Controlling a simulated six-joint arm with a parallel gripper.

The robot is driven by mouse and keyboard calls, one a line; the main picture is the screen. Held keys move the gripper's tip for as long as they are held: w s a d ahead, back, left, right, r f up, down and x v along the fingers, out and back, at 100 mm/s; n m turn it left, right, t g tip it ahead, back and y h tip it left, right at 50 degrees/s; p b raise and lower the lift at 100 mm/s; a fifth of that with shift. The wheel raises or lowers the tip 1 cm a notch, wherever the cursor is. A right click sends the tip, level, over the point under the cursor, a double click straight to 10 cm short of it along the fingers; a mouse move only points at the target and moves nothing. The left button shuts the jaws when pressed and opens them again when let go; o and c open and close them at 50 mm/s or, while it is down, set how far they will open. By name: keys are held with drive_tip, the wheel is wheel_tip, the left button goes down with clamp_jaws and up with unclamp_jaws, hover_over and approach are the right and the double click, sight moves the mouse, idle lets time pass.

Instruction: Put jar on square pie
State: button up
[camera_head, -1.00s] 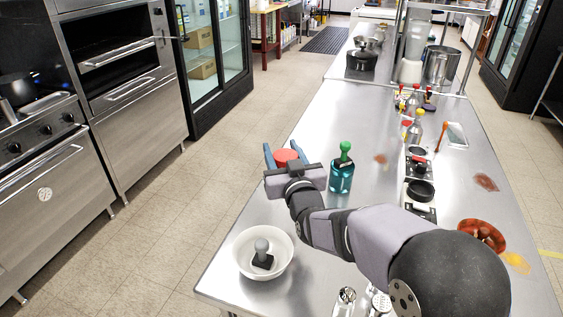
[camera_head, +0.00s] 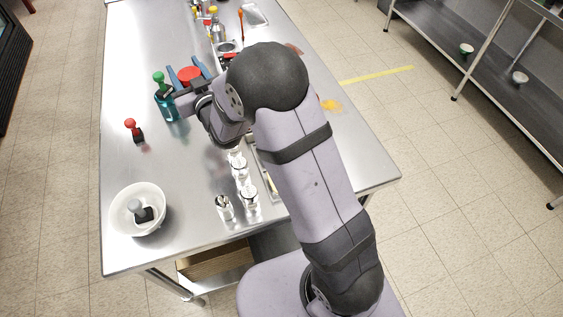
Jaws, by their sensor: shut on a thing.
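My gripper (camera_head: 188,73) is above the steel table, just beyond and to the right of the teal bottle. Its two blue fingers are on either side of a round red-topped thing (camera_head: 189,75), which looks like the jar; its lower part is hidden. It appears held, and I cannot tell how high above the table it is. I cannot make out a square pie; my arm covers part of the table's right side.
A teal bottle with a green top (camera_head: 166,104) stands close to my gripper. A red-knobbed black item (camera_head: 134,130), a white bowl (camera_head: 155,222) holding a grey-knobbed item (camera_head: 139,210), and several shiny shakers (camera_head: 223,207) stand nearer. Bottles (camera_head: 216,27) crowd the far end.

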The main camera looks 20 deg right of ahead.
drive_tip(key=s+d+r+m+h+p, duration=0.1)
drive_tip(key=s+d+m+h+p, duration=0.15)
drive_tip(key=s+d+p, duration=1.2)
drive_tip(key=a+r+n+y+b, duration=0.1)
drive_tip(key=a+r+n+b, duration=0.15)
drive_tip(key=a, duration=0.55)
drive_tip(key=a+r+n+y+b, duration=0.15)
drive_tip(key=a+r+b, duration=0.25)
drive_tip(key=a, duration=0.5)
drive_tip(key=s+d+f+m+g+h, duration=0.2)
drive_tip(key=s+d+m+h, duration=0.35)
drive_tip(key=d+h, duration=0.4)
drive_tip(key=s+d+f+m+g+h, duration=0.2)
drive_tip(key=s+d+m+g+h, duration=0.15)
drive_tip(key=d+m+h, duration=0.6)
wheel_tip(320, 180, down, 10)
drive_tip(key=d+n+y, duration=0.2)
drive_tip(key=shift+d+t+y+p, duration=0.25)
drive_tip(key=shift+t+y+p, duration=0.1)
drive_tip(key=shift+y+p, duration=0.05)
drive_tip(key=shift+f, duration=0.15)
